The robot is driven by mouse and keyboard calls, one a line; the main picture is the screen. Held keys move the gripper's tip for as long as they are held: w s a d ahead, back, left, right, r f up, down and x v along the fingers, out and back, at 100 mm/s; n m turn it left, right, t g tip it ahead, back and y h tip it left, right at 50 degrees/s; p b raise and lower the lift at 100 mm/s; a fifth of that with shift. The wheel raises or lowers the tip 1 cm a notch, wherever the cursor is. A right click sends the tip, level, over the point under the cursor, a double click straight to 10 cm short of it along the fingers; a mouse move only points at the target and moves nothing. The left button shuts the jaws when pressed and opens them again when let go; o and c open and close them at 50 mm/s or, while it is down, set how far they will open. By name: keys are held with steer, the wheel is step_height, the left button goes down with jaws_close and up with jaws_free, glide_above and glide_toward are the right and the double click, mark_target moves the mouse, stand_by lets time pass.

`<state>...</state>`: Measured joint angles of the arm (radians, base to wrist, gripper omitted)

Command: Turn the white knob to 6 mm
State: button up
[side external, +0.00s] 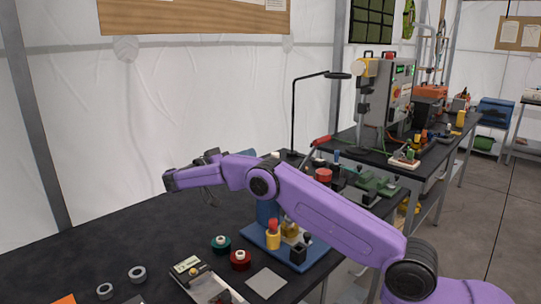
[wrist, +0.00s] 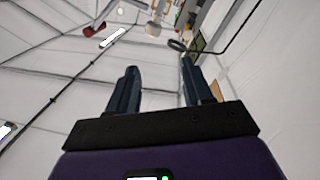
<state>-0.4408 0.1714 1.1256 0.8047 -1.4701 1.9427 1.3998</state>
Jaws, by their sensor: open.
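I cannot make out a white knob for certain. In the side external view, a green round piece (side external: 221,243) and a red round piece (side external: 240,259), each with a pale top, stand on the dark bench. My gripper (wrist: 160,82) is open and empty in the wrist view, its two dark fingers apart against the tent walls and roof. In the side external view my purple arm reaches left over the bench; its end is well above and behind these pieces, and its fingers are hard to make out.
A blue-based fixture (side external: 272,248) with yellow and red parts stands partly behind my arm. A black lamp (side external: 294,115) rises behind.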

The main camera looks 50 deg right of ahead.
steer(key=s+a+n+t, duration=0.1)
steer(key=a+n+t, duration=0.25)
steer(key=n, duration=0.75)
steer(key=n+t+y, duration=0.3)
steer(key=n+t, duration=0.6)
steer(key=n, duration=1.8)
glide_toward(275, 153)
steer(key=x, duration=1)
steer(key=shift+d, duration=0.1)
steer(key=shift+f, duration=0.1)
jaws_close()
